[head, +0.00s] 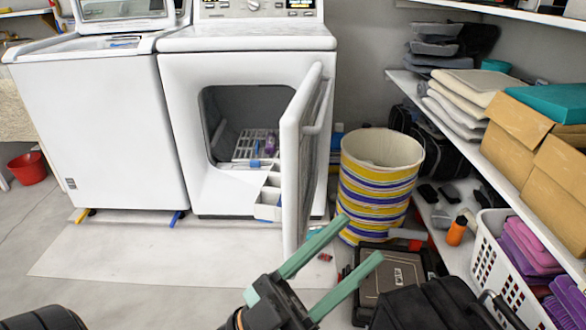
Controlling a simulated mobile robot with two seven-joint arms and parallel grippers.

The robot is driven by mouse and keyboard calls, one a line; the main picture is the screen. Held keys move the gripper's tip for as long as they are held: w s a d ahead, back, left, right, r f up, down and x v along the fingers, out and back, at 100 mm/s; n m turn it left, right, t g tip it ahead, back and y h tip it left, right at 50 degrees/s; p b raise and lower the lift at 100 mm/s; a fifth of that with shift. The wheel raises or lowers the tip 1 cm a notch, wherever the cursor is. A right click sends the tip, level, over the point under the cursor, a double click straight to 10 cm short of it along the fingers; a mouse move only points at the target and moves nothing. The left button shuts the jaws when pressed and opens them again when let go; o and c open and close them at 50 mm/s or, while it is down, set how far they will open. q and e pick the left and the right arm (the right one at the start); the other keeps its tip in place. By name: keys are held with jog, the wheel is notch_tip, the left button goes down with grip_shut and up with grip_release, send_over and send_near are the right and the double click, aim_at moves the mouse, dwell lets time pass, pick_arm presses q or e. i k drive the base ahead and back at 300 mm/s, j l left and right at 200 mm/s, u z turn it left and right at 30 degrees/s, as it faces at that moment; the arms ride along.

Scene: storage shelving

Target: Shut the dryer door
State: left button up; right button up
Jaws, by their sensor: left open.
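The white dryer (245,65) stands against the back wall with its door (303,150) swung wide open, hinged at the right of the opening. The door sticks out toward me, seen nearly edge-on, with its handle (318,118) on the right-hand face. Inside the dark drum opening (245,110) a white rack and small items show. My left gripper (361,239) has two green fingers, spread apart and empty. It is in front of the door's lower end and to its right in the picture, pointing up and right. I cannot tell the gap in depth. My right gripper is not in view.
A striped basket (376,190) stands right of the door. A dark case (392,272) and black bag (425,305) lie on the floor nearby. Shelves (440,110) with boxes line the right. A white washer (100,120) stands left. Floor before the dryer is clear.

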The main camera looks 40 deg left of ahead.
aim_at(287, 195)
jog(key=l+u, duration=0.15)
jog(key=u, duration=0.2)
jog(key=l+u, duration=0.2)
jog(key=u, duration=0.2)
jog(key=k+l+u, duration=0.1)
jog(key=u, duration=0.25)
jog(key=i+j, duration=0.9)
